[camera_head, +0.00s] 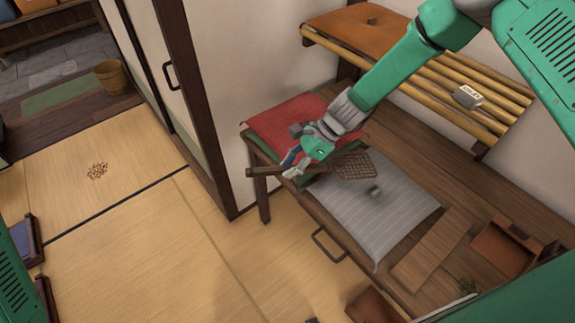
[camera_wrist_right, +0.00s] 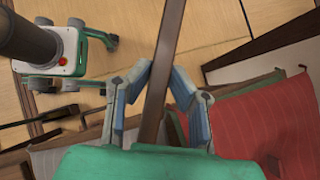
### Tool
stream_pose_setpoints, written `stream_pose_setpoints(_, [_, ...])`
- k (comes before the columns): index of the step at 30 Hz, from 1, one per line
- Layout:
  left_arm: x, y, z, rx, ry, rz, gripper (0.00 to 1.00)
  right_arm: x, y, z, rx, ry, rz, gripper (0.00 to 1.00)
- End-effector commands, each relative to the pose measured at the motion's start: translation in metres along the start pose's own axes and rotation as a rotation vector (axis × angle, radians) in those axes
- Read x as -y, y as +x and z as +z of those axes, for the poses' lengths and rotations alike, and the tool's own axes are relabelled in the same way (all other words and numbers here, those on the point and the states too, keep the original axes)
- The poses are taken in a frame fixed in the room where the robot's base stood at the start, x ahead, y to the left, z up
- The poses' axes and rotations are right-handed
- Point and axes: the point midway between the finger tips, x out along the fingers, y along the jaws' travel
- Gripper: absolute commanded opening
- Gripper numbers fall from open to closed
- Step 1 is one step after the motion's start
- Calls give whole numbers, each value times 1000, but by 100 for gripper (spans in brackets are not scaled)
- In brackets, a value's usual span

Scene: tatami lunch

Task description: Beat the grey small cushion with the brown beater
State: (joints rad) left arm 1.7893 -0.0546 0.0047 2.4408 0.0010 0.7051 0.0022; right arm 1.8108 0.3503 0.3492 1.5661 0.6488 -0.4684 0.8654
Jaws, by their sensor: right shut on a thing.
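My right gripper (camera_head: 303,160) is shut on the beater's handle, left of the cushion. In the right wrist view the handle (camera_wrist_right: 157,105) runs between the blue fingers (camera_wrist_right: 158,85). The beater's head is out of that view. My left gripper is not seen.
A red cushion (camera_head: 285,115) lies on a green one on the bench's left end, close to my right gripper. A slatted shelf (camera_head: 425,85) holds an orange cushion (camera_head: 362,27) and a small grey box (camera_head: 467,97). A brown box (camera_head: 500,250) stands at right.

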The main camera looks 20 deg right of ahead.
Motion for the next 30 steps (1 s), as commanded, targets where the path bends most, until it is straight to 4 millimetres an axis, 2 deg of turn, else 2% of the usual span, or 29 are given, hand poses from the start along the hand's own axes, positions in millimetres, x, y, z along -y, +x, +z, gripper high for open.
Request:
stream_pose_setpoints(1, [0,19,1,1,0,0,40,1,13,-13,20,3,0,0])
stream_pose_setpoints(10, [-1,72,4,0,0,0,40,2,44,-47,128,-4,-2,0])
stream_pose_setpoints(14, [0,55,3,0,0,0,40,1,32,-34,117,-9,0,0])
stream_pose_setpoints(24, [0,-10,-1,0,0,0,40,-1,-6,9,-3,-5,1,0])
stream_pose_setpoints(30, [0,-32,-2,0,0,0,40,-1,-20,24,-59,1,1,0])
